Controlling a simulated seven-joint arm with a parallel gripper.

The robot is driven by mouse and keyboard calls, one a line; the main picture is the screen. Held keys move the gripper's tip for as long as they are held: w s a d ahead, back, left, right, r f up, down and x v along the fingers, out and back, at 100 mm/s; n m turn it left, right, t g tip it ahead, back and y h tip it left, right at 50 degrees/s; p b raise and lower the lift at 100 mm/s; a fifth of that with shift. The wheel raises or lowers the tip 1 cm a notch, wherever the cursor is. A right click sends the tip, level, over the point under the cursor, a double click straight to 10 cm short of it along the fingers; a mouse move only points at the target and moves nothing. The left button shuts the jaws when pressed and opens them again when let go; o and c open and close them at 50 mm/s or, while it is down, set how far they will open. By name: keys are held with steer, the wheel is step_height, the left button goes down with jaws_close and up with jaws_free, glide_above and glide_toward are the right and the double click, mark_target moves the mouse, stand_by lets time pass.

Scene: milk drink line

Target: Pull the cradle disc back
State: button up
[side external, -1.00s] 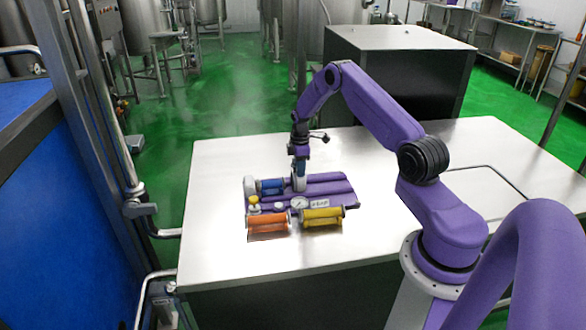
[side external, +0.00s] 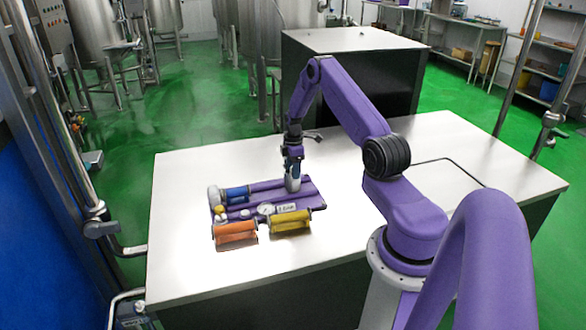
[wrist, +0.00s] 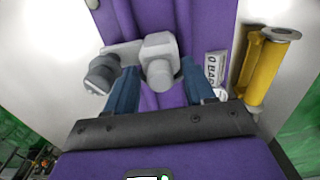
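The cradle disc, a dark grey round piece (wrist: 103,72), joins by a light grey arm to a pale grey block (wrist: 160,62) in the wrist view. This slide piece sits over purple rails (side external: 265,187) on the purple fixture. My gripper (wrist: 160,88) has a blue finger on each side of the block, seemingly touching it; the lower contact is hidden. In the side view my gripper (side external: 292,172) is above the pale block, to the right of the blue cylinder (side external: 237,194), with a gap of rail between. The disc is not clear in the side view.
An orange roller (side external: 236,232) and a yellow roller (side external: 290,221) lie along the front. A gauge (side external: 265,209), a label (side external: 287,208) and yellow and white knobs (side external: 219,211) sit behind them. The white table (side external: 190,270) is clear around the fixture.

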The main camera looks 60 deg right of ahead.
step_height(320, 180, up, 17)
steer(key=shift+r, duration=0.2)
stand_by(0.6)
